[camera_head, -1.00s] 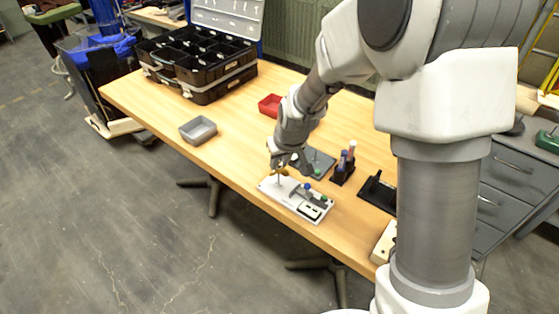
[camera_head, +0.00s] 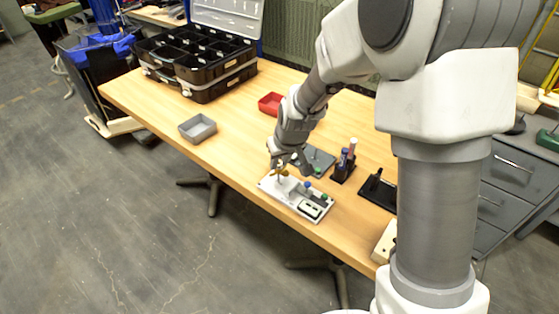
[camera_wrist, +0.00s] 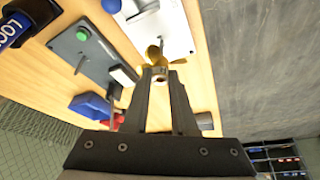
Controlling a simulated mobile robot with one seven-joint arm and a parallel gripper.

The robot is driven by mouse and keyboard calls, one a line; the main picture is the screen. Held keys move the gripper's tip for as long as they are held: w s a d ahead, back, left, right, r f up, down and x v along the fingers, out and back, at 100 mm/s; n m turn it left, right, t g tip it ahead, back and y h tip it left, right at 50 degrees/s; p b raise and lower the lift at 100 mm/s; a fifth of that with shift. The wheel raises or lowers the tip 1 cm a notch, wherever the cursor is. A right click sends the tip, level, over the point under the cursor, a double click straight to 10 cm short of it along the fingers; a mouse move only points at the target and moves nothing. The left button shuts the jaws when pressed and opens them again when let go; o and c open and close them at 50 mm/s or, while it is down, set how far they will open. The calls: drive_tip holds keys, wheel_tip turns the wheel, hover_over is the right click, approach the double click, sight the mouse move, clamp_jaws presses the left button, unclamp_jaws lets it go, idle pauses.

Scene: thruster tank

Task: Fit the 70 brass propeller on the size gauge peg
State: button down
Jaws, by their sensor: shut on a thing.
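The brass propeller (camera_wrist: 154,54) is at the fingertips of my gripper (camera_wrist: 160,76), which is shut on it in the wrist view. In the head view the propeller (camera_head: 283,171) shows as a small gold shape under my gripper (camera_head: 285,164). It is over the left end of the white gauge plate (camera_head: 268,184), which also shows in the wrist view (camera_wrist: 178,42). A thin peg shows by the propeller, partly hidden. I cannot tell whether the propeller is around the peg or just above it.
A grey plate (camera_wrist: 75,55) lies close beside the white one. A black holder with upright tools (camera_head: 343,172) and a black stand (camera_head: 378,190) are to the right. A grey tray (camera_head: 197,128), red tray (camera_head: 270,103) and black organiser (camera_head: 200,65) stand farther off. Clear table lies left.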

sight(281, 171)
drive_tip(key=shift+f+b, duration=0.35)
drive_tip(key=shift+f, duration=0.2)
drive_tip(key=shift+f+b, duration=0.5)
drive_tip(key=shift+f, duration=0.05)
drive_tip(key=shift+f, duration=0.15)
idle(0.4)
drive_tip(key=shift+f+b, duration=0.55)
drive_tip(key=shift+b, duration=0.1)
drive_tip(key=shift+f+b, duration=0.4)
drive_tip(key=shift+f, duration=0.05)
drive_tip(key=c, duration=0.6)
unclamp_jaws()
drive_tip(key=shift+c, duration=0.2)
drive_tip(key=shift+r, duration=0.1)
